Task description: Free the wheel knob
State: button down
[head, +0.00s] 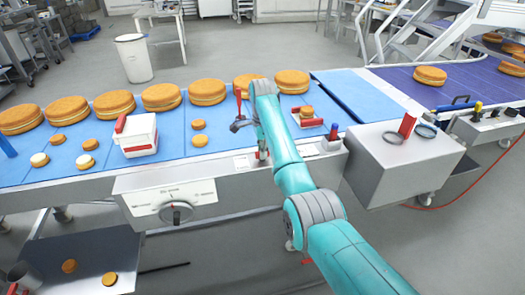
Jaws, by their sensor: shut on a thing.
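A round dark knob (176,213) sits on the white marked panel (140,203) on the front of the conveyor. Its small marks are too fine to read, and I cannot tell whether anything jams it. My gripper (238,126) is above the blue belt, up and to the right of the knob and well apart from it. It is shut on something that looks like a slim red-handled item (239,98). The grip itself is small and partly hidden by my wrist.
Large sponge rounds (207,92) line the back of the blue belt (175,130). A white box with red trim (135,134) stands on the belt. A grey metal box (400,165) with rings and a red block stands at right. A low metal shelf (95,262) holds small rounds.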

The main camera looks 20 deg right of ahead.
jog(key=shift+n, duration=0.3)
jog(key=n, duration=0.3)
jog(key=shift+n, duration=0.3)
jog(key=n, duration=0.4)
jog(key=shift+n, duration=0.3)
jog(key=n, duration=0.4)
jog(key=shift+n, duration=0.3)
jog(key=n, duration=0.4)
jog(key=shift+n, duration=0.3)
jog(key=c, duration=1)
grip_release()
jog(key=shift+c, duration=0.2)
